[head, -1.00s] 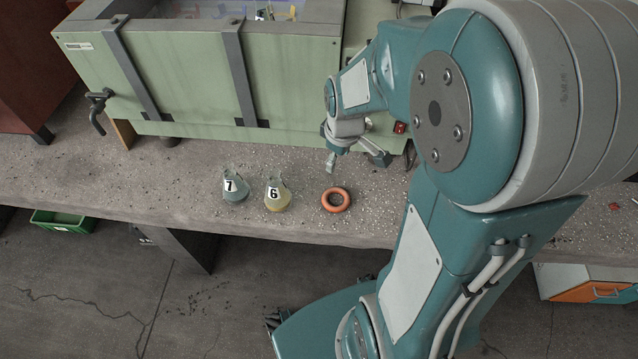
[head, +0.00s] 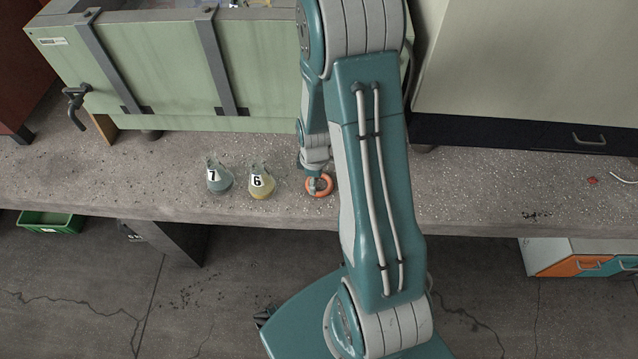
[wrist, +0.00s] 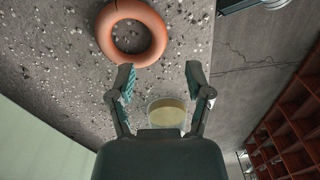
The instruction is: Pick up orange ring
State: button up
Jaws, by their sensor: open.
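The orange ring (head: 319,186) lies flat on the concrete bench near its front edge, partly hidden by my arm in the head view. In the wrist view the whole ring (wrist: 131,32) shows beyond the fingertips. My gripper (wrist: 159,75) is open with nothing between its fingertips, and the ring is just ahead of it, nearer the left finger. In the head view my gripper (head: 313,180) is over or beside the ring and mostly hidden by the wrist.
Flask 6 (head: 262,184), with yellow liquid, stands just left of the ring; flask 7 (head: 219,178) stands farther left. A green cabinet (head: 170,80) stands behind them. The bench (head: 460,190) right of my arm is mostly clear.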

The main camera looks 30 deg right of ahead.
aim_at(318, 191)
jog(key=f, duration=0.5)
jog(key=shift+s+d+f, duration=0.1)
jog(key=shift+s+d, duration=0.15)
jog(key=shift+d, duration=0.1)
grip_shut()
